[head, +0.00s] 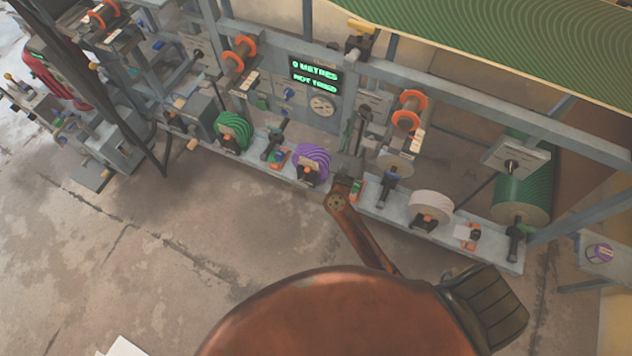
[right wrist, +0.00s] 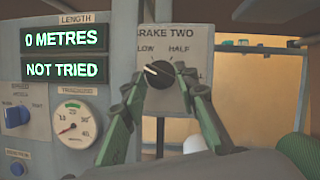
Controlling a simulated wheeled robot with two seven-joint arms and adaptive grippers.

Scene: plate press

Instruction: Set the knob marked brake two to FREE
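The knob (right wrist: 158,74) is a dark dial on a grey plate (right wrist: 172,42) marked BRAKE TWO in the right wrist view. LOW and HALF show above it, and the end of another word shows at its right. The left side of the dial's marking is covered by a finger; I cannot read FREE. The knob's pale pointer line aims left and slightly up. My right gripper (right wrist: 160,86) has its green-grey fingers apart, one on each side of the knob; contact is unclear. In the head view my right gripper (head: 358,128) is small at the frame. My left gripper is out of view.
A display (right wrist: 65,54) reads 0 METRES and NOT TRIED, with a round gauge (right wrist: 75,122) and a blue knob (right wrist: 17,116) below. In the head view, green (head: 233,131) and purple (head: 312,163) reels line the machine's lower shelf. The floor in front is clear.

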